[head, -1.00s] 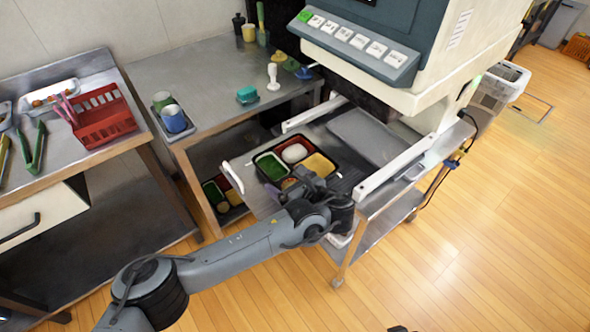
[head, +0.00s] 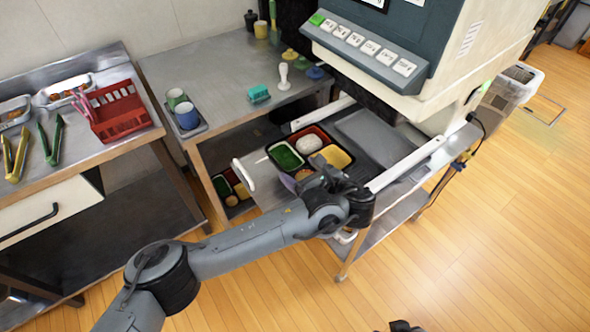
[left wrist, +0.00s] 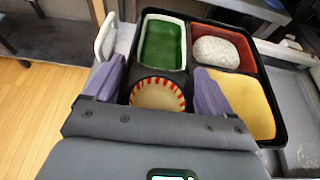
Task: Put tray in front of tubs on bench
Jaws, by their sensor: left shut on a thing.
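The black bento tray (head: 268,158) sits on the metal surface of the machine's cart. It holds green, white and yellow food in separate compartments, and the left wrist view shows a round striped cup (left wrist: 158,94) at its near side. My left gripper (head: 318,183) is at the near edge of the tray. Shallow tubs with food (head: 66,88) stand at the back of the left bench (head: 88,150).
A red basket (head: 118,115) and green and yellow tongs (head: 50,140) occupy the left bench. Green and blue cups (head: 187,116) stand on the middle table, with a teal block (head: 259,94) and a white stamp-like object (head: 284,77). The machine (head: 405,50) overhangs the cart.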

